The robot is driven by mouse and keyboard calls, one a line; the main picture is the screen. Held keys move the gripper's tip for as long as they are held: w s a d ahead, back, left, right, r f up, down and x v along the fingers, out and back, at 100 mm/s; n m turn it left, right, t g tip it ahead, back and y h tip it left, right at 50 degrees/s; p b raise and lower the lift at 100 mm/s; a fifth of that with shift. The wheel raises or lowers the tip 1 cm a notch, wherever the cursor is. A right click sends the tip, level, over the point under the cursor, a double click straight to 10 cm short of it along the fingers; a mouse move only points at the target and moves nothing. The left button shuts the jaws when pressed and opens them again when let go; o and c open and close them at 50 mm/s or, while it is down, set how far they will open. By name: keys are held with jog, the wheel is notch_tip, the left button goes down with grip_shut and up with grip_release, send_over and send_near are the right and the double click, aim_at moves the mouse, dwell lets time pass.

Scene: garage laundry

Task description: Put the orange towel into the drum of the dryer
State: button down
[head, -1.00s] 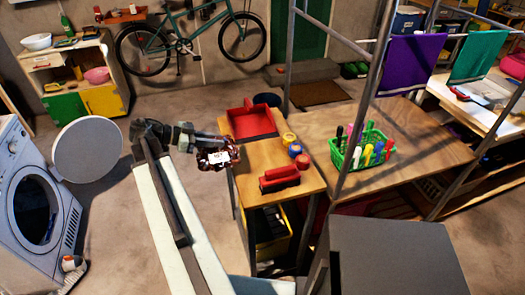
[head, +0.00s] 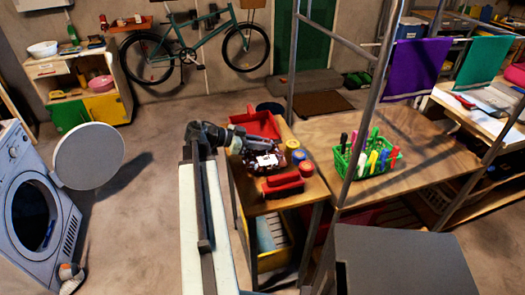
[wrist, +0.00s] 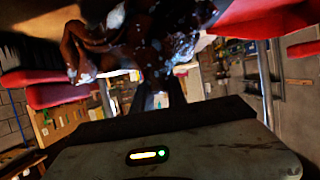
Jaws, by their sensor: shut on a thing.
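My gripper (head: 262,160) is over the small wooden bench, far from both. It is shut on a dark reddish-brown mottled thing with a pale patch. That dark thing (wrist: 135,35) fills the top of the wrist view, and its kind is unclear.
The small bench (head: 250,202) holds a red bin (head: 257,125), a red brush (head: 283,186) and small round pots (head: 292,144). A green basket (head: 365,158) stands on the table to the right, behind metal posts (head: 366,95). The floor (head: 140,220) between dryer and bench is largely clear.

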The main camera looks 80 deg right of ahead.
notch_tip(320, 180, down, 2)
jog(key=shift+w+f+b, duration=0.1)
jog(key=shift+f+b, duration=0.1)
jog(key=shift+b, duration=0.2)
jog(key=shift+r, duration=0.25)
jog(key=shift+f, duration=0.15)
jog(key=c, duration=1.3)
grip_release()
jog(key=shift+r+p, duration=0.3)
jog(key=shift+p, duration=0.15)
jog(key=p+v, duration=0.4)
jog(key=v, duration=0.8)
jog(key=shift+f, duration=0.2)
